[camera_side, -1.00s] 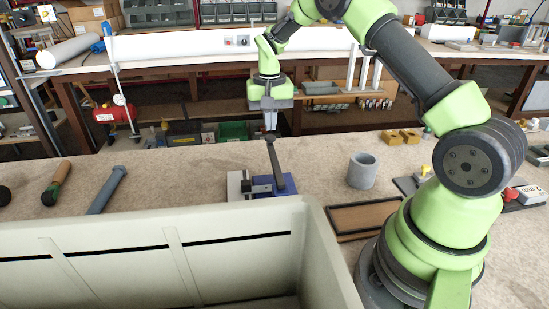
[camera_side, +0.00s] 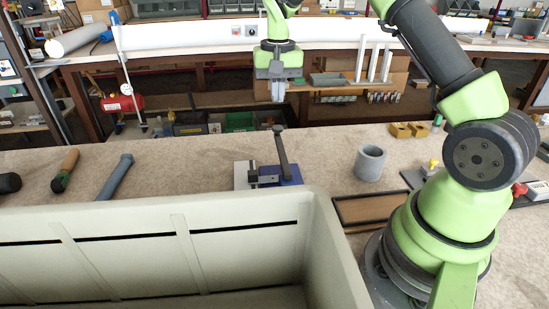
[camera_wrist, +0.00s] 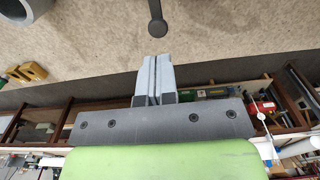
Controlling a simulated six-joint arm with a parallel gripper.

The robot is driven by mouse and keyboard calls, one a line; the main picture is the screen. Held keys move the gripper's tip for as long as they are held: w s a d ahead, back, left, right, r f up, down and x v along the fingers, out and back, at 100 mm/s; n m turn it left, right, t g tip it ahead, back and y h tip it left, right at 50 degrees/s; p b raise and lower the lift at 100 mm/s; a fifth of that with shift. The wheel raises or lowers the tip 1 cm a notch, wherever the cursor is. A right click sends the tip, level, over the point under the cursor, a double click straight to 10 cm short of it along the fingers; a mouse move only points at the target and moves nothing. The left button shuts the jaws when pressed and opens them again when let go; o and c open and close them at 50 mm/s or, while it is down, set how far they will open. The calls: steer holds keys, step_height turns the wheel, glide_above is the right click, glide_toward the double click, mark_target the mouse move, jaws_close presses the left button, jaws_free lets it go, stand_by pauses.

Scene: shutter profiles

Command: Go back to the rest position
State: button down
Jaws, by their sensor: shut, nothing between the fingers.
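My gripper (camera_side: 278,93) hangs pointing down above the far side of the workbench (camera_side: 215,163), well clear of the surface. Its two grey fingers are together with nothing between them. They also show closed in the wrist view (camera_wrist: 155,78). Below and in front of it, the clamp device (camera_side: 268,174) with a blue and grey base and a dark upright lever stands on the bench. The round end of the lever (camera_wrist: 157,27) shows at the top of the wrist view, apart from the fingers.
A large pale crate (camera_side: 328,215) fills the front left. A grey cup (camera_side: 370,163) and a brown tray (camera_side: 365,209) are to the right. Yellow blocks (camera_side: 408,130) lie farther back.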

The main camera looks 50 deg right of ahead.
steer(key=s+a+r+n+t, duration=0.25)
steer(key=s+a+r, duration=0.55)
steer(key=r, duration=0.5)
steer(key=s+a+n+t+y, duration=0.1)
steer(key=s+a+t, duration=0.1)
steer(key=s, duration=0.5)
steer(key=s+a+n+t+y, duration=0.1)
steer(key=s+a, duration=0.3)
steer(key=s, duration=0.4)
steer(key=shift+s+a+r+t, duration=0.2)
steer(key=shift+a+t, duration=0.1)
steer(key=shift+t, duration=0.45)
